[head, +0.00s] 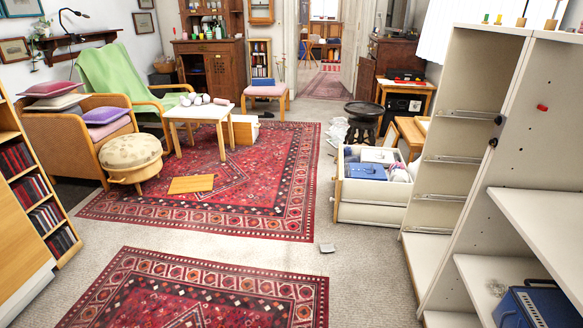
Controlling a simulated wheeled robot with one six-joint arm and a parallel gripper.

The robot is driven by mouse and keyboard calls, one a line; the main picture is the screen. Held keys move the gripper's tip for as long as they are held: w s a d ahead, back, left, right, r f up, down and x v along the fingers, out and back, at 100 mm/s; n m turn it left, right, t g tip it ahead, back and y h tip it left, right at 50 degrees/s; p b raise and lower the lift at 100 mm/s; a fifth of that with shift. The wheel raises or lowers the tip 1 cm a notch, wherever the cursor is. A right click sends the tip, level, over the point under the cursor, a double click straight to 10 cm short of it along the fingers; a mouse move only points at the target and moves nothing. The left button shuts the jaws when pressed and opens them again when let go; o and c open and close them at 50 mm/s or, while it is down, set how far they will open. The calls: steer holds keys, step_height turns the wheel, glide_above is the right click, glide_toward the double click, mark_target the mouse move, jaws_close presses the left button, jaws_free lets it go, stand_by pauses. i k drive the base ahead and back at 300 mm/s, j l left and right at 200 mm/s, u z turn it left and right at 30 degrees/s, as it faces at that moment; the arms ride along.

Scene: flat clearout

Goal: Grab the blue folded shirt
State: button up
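A flat blue item (367,172), likely the blue folded shirt, lies at the front left inside an open white drawer or box (372,192) on the right of the room. It is too small in view to make out folds. A pale flat item (380,155) lies behind it, and whitish round items (400,172) lie to its right. My gripper is not in view, so nothing shows of what it holds.
A tall white shelf unit (466,120) stands right, with a blue case (535,305) low in it. A small grey item (327,248) lies on the carpet. A white table (205,112) and pouf (131,151) stand left. The floor in the middle is mostly clear.

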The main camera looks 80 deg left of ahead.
mark_target(362, 171)
steer(key=u, duration=2.2)
steer(key=i+j, duration=0.35)
steer(key=i, duration=0.35)
steer(key=i+j+z, duration=0.15)
steer(key=i+j, duration=0.25)
steer(key=i, duration=0.35)
steer(key=i+j, duration=0.45)
steer(key=i, duration=0.25)
steer(key=i+j+z, duration=0.15)
steer(key=i+j, duration=0.3)
steer(key=i, duration=0.25)
steer(key=i+j, duration=0.55)
steer(key=i+l+z, duration=0.05)
steer(key=i, duration=0.05)
